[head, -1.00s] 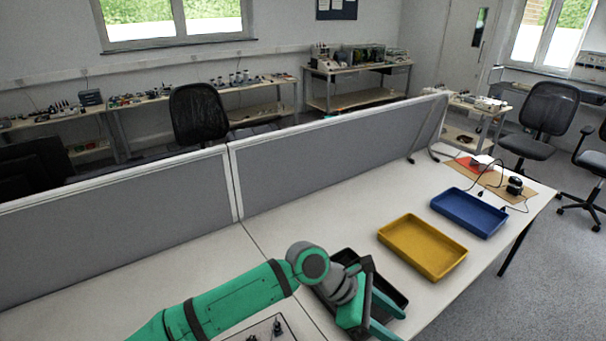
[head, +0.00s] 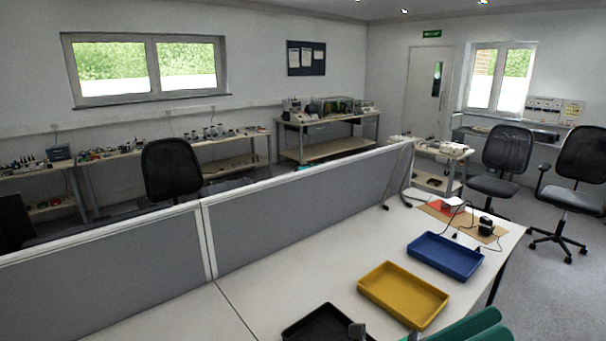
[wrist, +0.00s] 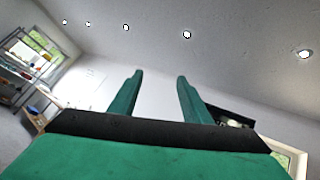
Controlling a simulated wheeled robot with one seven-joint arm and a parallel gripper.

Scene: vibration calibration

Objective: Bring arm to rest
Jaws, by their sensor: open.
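My gripper (wrist: 158,76) shows in the wrist view with its two green fingers apart and nothing between them. It points up toward the wall and ceiling. In the head view, only green parts of my arm show at the bottom right edge, in front of the yellow tray. I cannot make out the fingertips there.
A black tray (head: 296,331), a yellow tray (head: 372,296) and a blue tray (head: 425,259) stand on the white table (head: 290,268). A red and brown mat (head: 468,224) with small black devices lies at the far right end. A grey divider (head: 300,225) runs along the back.

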